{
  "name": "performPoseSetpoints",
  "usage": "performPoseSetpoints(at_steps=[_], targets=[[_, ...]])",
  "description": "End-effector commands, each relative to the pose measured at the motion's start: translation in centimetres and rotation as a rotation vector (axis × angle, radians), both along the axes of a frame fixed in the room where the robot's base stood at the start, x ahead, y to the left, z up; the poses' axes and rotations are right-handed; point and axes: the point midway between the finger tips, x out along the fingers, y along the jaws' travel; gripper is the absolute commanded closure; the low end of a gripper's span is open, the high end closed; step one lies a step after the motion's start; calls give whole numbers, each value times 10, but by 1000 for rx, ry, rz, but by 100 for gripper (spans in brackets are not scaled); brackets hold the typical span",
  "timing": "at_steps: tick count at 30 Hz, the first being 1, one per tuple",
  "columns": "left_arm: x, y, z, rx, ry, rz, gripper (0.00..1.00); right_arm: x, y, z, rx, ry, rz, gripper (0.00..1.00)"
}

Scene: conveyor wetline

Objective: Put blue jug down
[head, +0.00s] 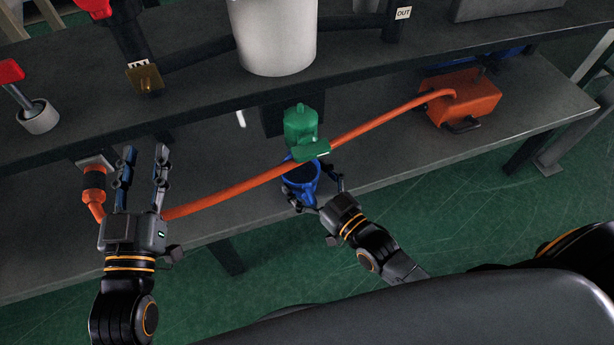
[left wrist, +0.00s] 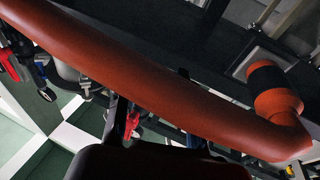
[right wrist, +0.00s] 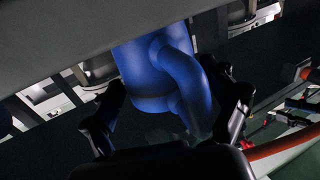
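The blue jug (head: 300,178) is upright below the green tap-like fitting (head: 301,128), near the front edge of the lower shelf. I cannot tell whether its base touches the shelf. My right gripper (head: 317,187) is around the jug from the front. Its fingers are spread, with a gap between the right finger and the jug. In the right wrist view the jug's handle (right wrist: 188,80) points towards me between the two fingers. My left gripper (head: 145,165) is open and empty, fingers up, over the left part of the lower shelf.
An orange hose (head: 240,188) runs across the lower shelf from behind my left gripper to an orange box (head: 458,100). It passes close by the jug. A white bucket (head: 273,35) stands on the upper shelf (head: 190,85). An orange pipe fitting (head: 94,185) is at the left.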

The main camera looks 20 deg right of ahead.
Motion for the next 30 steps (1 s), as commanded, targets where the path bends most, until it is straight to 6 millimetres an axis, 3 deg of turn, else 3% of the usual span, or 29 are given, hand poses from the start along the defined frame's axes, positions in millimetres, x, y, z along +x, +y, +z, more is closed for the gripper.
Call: performPoseSetpoints(at_steps=[15,30], targets=[[1,0,-3,6,24,1,63,-2,-1,3,0,2,0,0],[-15,17,-88,125,495,30,63,-92,-36,3,0,5,0,0]])
